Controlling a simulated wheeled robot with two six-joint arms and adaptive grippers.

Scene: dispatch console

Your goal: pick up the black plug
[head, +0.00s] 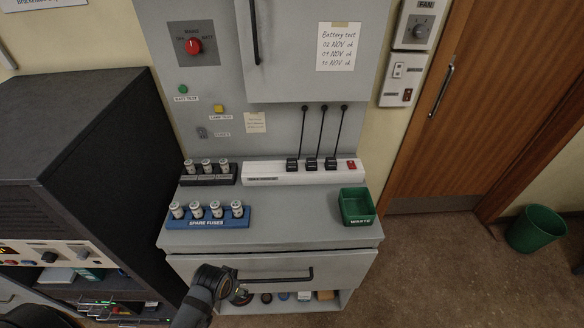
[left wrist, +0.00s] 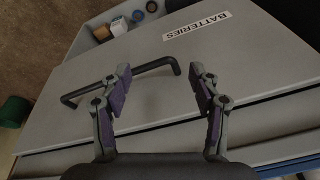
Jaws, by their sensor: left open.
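Three black plugs sit side by side in a white power strip (head: 255,172) at the back of the grey cabinet's ledge: a left plug (head: 292,165), a middle plug (head: 311,164) and a right plug (head: 331,163). A black cord rises from each to the panel above. My left gripper (head: 241,293) is in front of the cabinet's drawer, low and well short of the plugs. In the left wrist view my left gripper (left wrist: 160,82) is open and empty, with the black drawer handle (left wrist: 120,80) behind its fingers. No plug shows in that view. My right gripper is not in view.
On the ledge are a blue spare fuses rack (head: 207,223), a dark fuse holder (head: 208,180) and a green waste bin (head: 357,207). The middle of the ledge is clear. An open shelf of small items is below the drawer (head: 235,264). A dark console (head: 90,130) stands left.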

